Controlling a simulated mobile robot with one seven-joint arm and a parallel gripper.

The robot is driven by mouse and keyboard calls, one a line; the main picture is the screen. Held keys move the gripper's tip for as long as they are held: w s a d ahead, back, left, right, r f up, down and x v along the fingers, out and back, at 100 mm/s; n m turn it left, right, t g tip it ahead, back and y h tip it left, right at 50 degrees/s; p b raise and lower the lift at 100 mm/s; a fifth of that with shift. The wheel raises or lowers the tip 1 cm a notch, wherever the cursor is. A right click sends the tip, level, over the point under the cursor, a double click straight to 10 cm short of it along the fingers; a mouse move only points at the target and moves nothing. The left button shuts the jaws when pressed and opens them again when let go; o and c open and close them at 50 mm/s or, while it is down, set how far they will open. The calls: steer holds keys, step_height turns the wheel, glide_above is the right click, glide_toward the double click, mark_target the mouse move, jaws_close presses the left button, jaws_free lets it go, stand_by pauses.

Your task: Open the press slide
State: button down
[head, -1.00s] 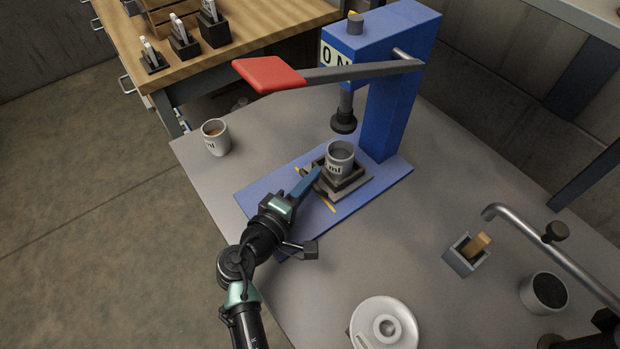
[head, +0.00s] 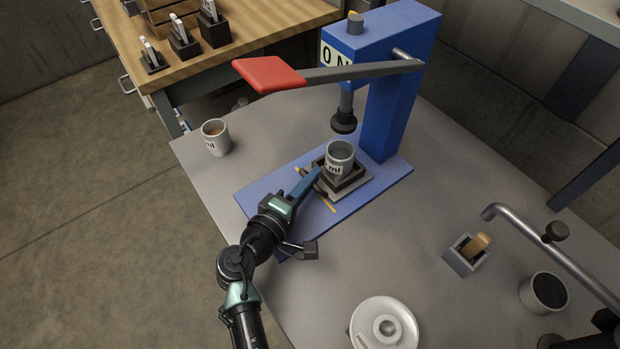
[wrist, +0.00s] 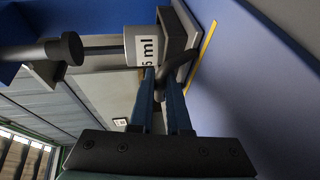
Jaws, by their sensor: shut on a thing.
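The blue press (head: 390,110) stands on the grey table with its red-ended lever (head: 270,74) raised to the left. Its slide (head: 352,185), a dark tray, lies on the blue base plate (head: 270,195). A grey cup (head: 340,160) with "ml" lettering stands upright in the slide; it also shows in the wrist view (wrist: 150,45). The ram (head: 343,120) hangs above, clear of the cup. My gripper (head: 317,172) is at the slide's front left. In the wrist view my blue fingers (wrist: 164,75) are closed around the dark handle (wrist: 182,64) of the slide.
A second cup (head: 215,137) with brown contents stands at the table's left edge. A white round device (head: 384,325), a small square holder (head: 467,255), a dark-topped cup (head: 544,292) and a bent metal pipe (head: 550,250) are at the front right.

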steer(key=shift+a, duration=0.15)
steer(key=s+a, duration=0.2)
steer(key=a, duration=0.1)
steer(key=s+a, duration=0.3)
steer(key=a, duration=0.1)
steer(key=s+a+b, duration=0.1)
steer(key=s+a, duration=0.2)
steer(key=a, duration=0.1)
steer(key=shift+s, duration=0.1)
steer(key=shift+a, duration=0.1)
steer(key=c, duration=1.2)
jaws_free()
steer(key=shift+o, duration=0.2)
steer(key=v, duration=1.3)
